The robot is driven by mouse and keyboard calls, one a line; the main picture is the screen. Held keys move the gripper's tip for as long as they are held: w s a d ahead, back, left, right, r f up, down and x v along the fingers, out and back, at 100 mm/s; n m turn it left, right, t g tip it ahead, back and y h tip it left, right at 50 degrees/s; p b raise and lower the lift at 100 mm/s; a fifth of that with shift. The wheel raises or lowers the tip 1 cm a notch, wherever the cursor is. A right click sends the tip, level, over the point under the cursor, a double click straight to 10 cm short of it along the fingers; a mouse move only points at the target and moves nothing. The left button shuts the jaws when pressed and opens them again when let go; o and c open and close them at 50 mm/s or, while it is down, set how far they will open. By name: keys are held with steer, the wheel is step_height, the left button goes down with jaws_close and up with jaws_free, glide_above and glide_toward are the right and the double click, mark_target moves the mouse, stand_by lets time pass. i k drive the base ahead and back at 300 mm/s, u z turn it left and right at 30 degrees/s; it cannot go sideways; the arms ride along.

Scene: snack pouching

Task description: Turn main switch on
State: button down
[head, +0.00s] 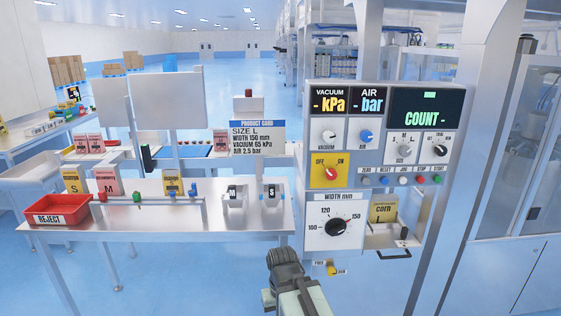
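The main switch (331,173) is a red rotary knob on a yellow plate marked OFF and ON, at the left of the grey control panel (345,95). Its exact pointing is too small to tell. The vacuum, air and count displays above show only dashes beside their units and label. My gripper (284,257) is at the bottom middle, below and left of the switch and apart from it. Its fingers cannot be made out.
A width dial (338,225) sits below the switch, and a pouch drawer (392,240) with a corn pouch is right of it. Small knobs and buttons line the panel. A white table (200,225) with a red reject tray (57,210) stands left.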

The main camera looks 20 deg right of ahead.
mark_target(331, 173)
steer(key=z, duration=0.05)
steer(key=k, duration=1.3)
steer(key=u, duration=0.45)
steer(key=i, duration=1.9)
steer(key=u, duration=0.4)
